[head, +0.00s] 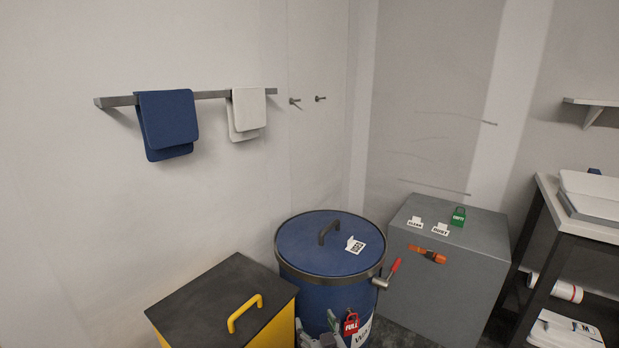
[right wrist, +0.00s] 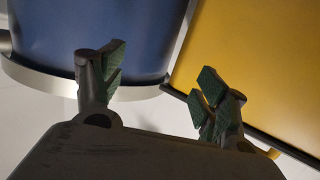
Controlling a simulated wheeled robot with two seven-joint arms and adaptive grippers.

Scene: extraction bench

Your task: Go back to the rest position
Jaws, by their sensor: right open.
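My right gripper (head: 318,328) shows at the bottom edge of the head view, in front of the blue drum (head: 300,262) and beside the yellow bin (head: 262,325). In the right wrist view, the gripper's two green-padded fingers (right wrist: 160,82) are spread apart with nothing between them. The drum (right wrist: 90,35) and a yellow surface (right wrist: 255,60) lie beyond the fingers. My left gripper is in neither view.
A dark shelf (head: 545,215) is at the far right. Towels (head: 168,120) hang on a wall rail.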

